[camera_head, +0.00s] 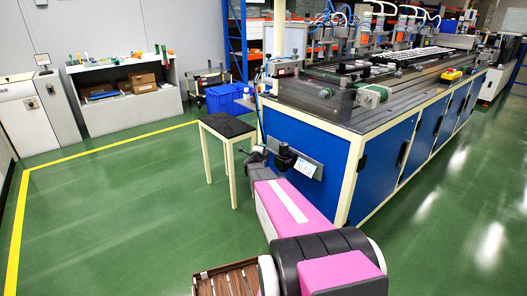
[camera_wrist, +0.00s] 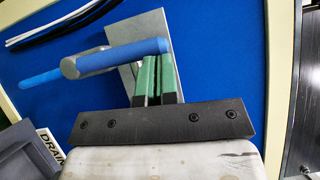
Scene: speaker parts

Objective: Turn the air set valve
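The handle overlaps the tips in the picture. Whether the fingers are apart or shut, and whether they touch the handle, I cannot tell. In the head view my pink arm reaches to the near end of the blue workbench (camera_head: 310,145), and the valve there is too small to make out.
A label reading "DRAIN" (camera_wrist: 50,148) is at the lower left in the wrist view. Black and white hoses (camera_wrist: 60,32) run at the upper left. A stool (camera_head: 227,127) stands close left of my arm. Green floor is clear on the left.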

